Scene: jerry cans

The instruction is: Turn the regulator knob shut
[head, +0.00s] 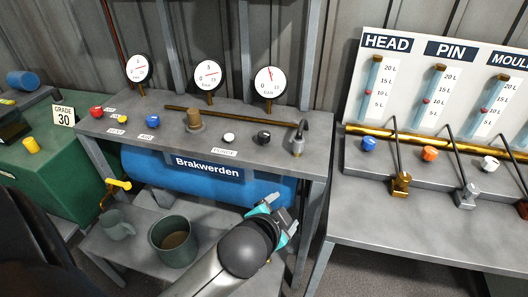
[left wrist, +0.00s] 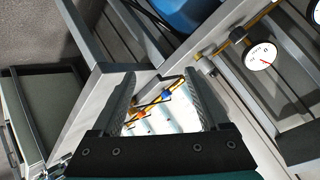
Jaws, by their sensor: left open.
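Several knobs stand on the grey bench (head: 170,137) under three dial gauges in the head view: a red knob (head: 97,112), a yellow knob (head: 122,119), a blue knob (head: 152,122), a white knob (head: 229,138) and a black knob (head: 263,137). A brown knob (head: 194,120) sits by the brass pipe. The labels are too small to tell which is the regulator knob. My left gripper (head: 284,212) is open and empty in front of the bench, below its top and apart from the knobs. Its two fingers also show in the left wrist view (left wrist: 161,98). My right gripper is not visible.
A blue tank (head: 150,172) lies under the bench. A green mug (head: 172,240) and a watering can (head: 117,224) stand on a lower shelf. The HEAD/PIN panel bench (head: 400,225) is at the right. A green cabinet (head: 50,175) stands at the left.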

